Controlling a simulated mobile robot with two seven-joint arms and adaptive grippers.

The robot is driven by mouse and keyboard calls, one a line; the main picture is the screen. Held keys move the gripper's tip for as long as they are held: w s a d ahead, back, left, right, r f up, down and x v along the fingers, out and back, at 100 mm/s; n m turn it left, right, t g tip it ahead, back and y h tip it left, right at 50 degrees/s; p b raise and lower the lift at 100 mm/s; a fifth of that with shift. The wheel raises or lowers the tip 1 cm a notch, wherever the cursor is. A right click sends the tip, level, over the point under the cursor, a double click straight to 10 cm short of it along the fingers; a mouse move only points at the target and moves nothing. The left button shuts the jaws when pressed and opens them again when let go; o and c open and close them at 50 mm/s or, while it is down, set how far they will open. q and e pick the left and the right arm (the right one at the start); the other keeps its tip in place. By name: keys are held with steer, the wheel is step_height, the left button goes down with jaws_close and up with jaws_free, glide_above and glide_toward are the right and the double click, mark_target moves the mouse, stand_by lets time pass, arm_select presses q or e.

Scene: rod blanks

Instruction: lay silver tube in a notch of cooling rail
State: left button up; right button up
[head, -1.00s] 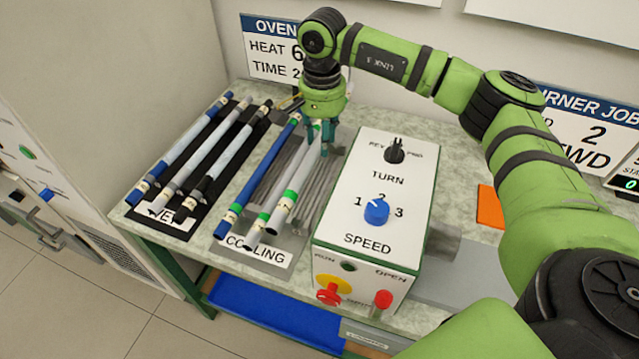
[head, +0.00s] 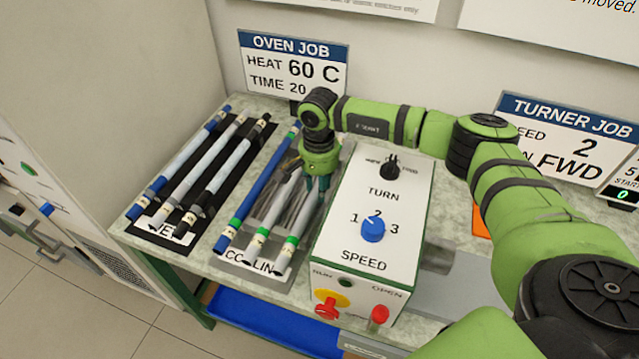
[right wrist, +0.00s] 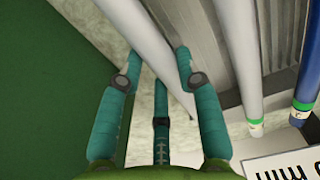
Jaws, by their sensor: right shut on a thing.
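My right gripper (head: 318,185) is shut on a silver tube (head: 303,217) with a green band and a pale lower end. The held tube slants along the right side of the grey cooling rail (head: 308,178), close to the turner box; its lower end covers part of the rail's label. In the right wrist view the held tube (right wrist: 150,40) passes between my fingers (right wrist: 157,75), beside the ribbed rail (right wrist: 200,45). I cannot tell whether it touches the rail. Another silver tube (head: 271,210) with green bands and a blue tube (head: 257,185) lie on the rail to its left. My left gripper is out of view.
The white turner box (head: 345,220) with knobs stands close to the right of the rail. A black rack (head: 160,238) with several tubes lies to the left. A blue bin (head: 270,318) is below the table edge. Signs hang on the wall behind.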

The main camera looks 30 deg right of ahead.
steer(key=shift+f, duration=0.15)
steer(key=o, duration=1.1)
steer(key=shift+o, duration=0.2)
steer(key=shift+r, duration=0.35)
step_height(320, 180, up, 12)
steer(key=b, duration=0.3)
steer(key=shift+f, duration=0.15)
